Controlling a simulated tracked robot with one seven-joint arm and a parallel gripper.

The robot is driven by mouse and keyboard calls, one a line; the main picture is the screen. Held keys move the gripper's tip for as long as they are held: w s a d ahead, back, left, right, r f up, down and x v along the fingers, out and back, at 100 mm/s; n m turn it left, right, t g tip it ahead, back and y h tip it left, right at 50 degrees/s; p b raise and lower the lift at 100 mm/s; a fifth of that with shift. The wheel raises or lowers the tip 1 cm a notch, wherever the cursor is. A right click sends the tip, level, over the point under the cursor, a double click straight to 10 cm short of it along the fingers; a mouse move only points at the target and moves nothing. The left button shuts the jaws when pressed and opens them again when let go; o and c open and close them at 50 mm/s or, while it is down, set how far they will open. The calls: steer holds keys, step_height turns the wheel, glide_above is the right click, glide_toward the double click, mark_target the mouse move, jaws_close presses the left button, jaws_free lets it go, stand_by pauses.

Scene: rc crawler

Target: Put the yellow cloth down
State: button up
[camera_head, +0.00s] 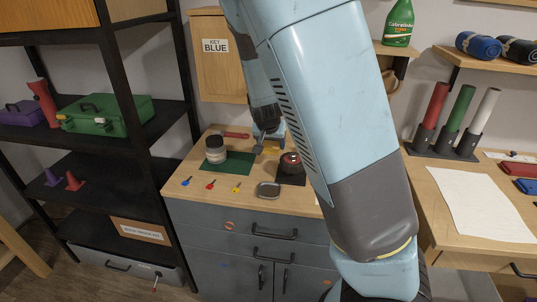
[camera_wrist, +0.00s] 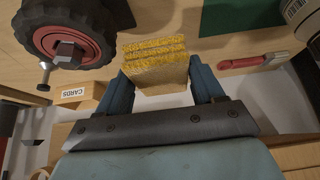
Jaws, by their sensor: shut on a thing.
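The yellow cloth (camera_wrist: 155,68), a folded stack with rough yellow edges, sits between the two blue fingers of my gripper (camera_wrist: 155,85) in the wrist view. The fingers are shut on it. In the head view my gripper (camera_head: 268,138) is over the back of the wooden cabinet top (camera_head: 225,198), and the cloth is too small there to make out clearly. I cannot tell whether the cloth touches the surface below.
A black wheel with a red rim (camera_wrist: 72,35) lies close to the cloth, and a red-handled tool (camera_wrist: 255,62) lies opposite.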

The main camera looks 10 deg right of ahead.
mark_target(267, 145)
steer(key=shift+w+a+f, duration=0.2)
steer(key=shift+w+f, duration=1.2)
steer(key=shift+f, duration=1.85)
steer(key=o, duration=0.9)
steer(key=shift+f, duration=0.1)
steer(key=shift+o, duration=0.2)
steer(key=shift+v, duration=5.6)
steer(key=shift+s+r, duration=0.1)
steer(key=shift+r, duration=0.3)
steer(key=shift+s, duration=0.1)
